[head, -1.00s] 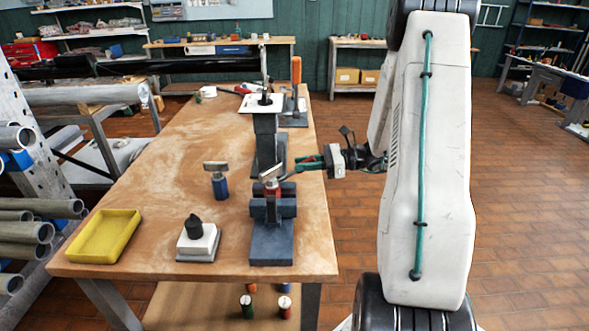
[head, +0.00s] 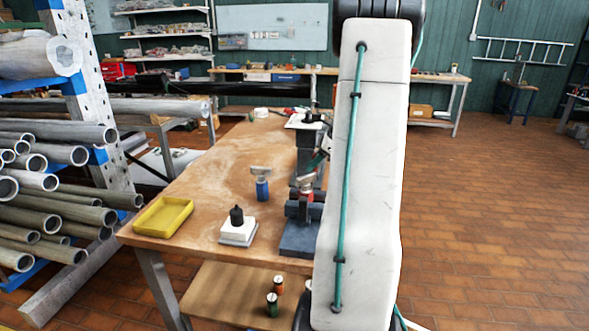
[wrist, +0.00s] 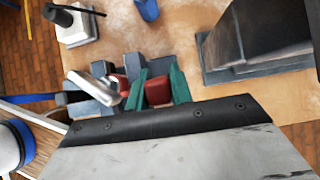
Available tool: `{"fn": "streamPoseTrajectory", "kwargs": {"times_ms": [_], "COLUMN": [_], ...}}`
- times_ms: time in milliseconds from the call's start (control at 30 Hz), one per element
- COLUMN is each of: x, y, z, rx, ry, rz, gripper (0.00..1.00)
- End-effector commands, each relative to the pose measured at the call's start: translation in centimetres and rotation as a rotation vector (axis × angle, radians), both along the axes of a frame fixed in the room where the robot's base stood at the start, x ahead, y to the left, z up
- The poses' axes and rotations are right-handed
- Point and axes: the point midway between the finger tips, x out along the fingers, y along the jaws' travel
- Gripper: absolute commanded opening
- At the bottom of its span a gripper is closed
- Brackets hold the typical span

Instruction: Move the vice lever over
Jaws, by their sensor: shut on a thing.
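The blue-grey vice (head: 298,240) stands at the table's front edge in the head view, partly behind my arm. It also shows as blue-grey blocks in the wrist view (wrist: 134,66). A red part (head: 306,186) sits at its top, with a pale metal piece by it. In the wrist view, my gripper (wrist: 159,82) has its green fingers shut on a red piece (wrist: 158,92). More red and a silver head (wrist: 92,88) show just left of the fingers. I cannot tell whether the gripped red piece is the vice lever's grip.
The table holds a yellow tray (head: 162,216), a white block with a black top (head: 238,228) and a blue-handled tool (head: 262,186). A dark post (wrist: 248,38) stands close right of my gripper in the wrist view. A pipe rack (head: 98,150) stands left; floor right is clear.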

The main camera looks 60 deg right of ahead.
Motion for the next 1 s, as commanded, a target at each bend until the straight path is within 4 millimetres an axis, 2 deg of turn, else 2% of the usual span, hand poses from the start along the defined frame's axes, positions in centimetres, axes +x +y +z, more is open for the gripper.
{"fn": "streamPoseTrajectory", "kwargs": {"times_ms": [300, 800, 833, 867, 900, 1000], "x": [0.6, 0.9, 0.9, 0.9, 1.0, 1.0], "y": [0.3, 0.5, 0.5, 0.5, 0.5, 0.5], "z": [-0.2, -0.2, -0.2, -0.2, -0.2, -0.1], "rx": [-0.038, -0.045, -0.045, -0.045, -0.046, -0.047], "ry": [0.1, 0.112, 0.112, 0.112, 0.112, 0.11], "rz": [-0.004, -0.001, -0.001, -0.001, -0.001, -0.001], "gripper": [0.0, 0.0, 0.3, 0.38, 0.44, 0.44]}}
